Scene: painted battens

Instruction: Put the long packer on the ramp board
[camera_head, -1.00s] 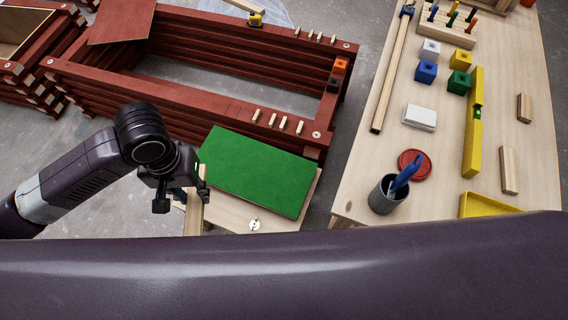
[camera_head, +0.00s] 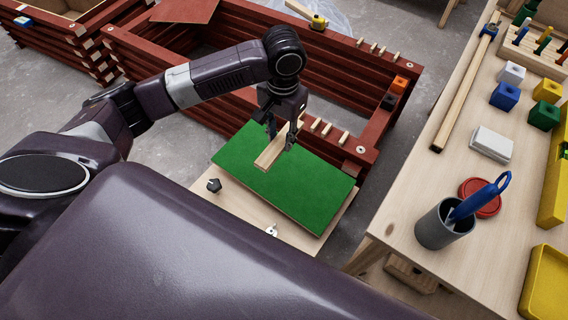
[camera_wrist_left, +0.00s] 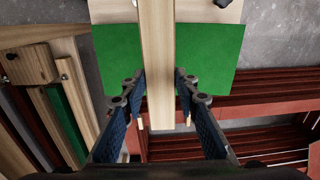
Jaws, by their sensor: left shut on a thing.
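The long packer, a pale wooden strip (camera_head: 268,158), is over the green ramp board (camera_head: 315,190) in the head view. My left gripper (camera_head: 281,137) is shut on the packer near its far end, above the board. In the left wrist view the packer (camera_wrist_left: 157,60) runs between the two blue-padded fingers (camera_wrist_left: 158,95). The green board (camera_wrist_left: 208,58) shows on both sides of it. I cannot tell whether the packer touches the board. My right gripper is not in view.
The board lies on a light wooden surface (camera_head: 225,207) with a dark knob (camera_head: 214,185) on it. A red slatted frame (camera_head: 385,120) stands just behind. To the right, a workbench (camera_head: 410,175) holds a grey cup (camera_head: 443,225), a red lid and coloured blocks.

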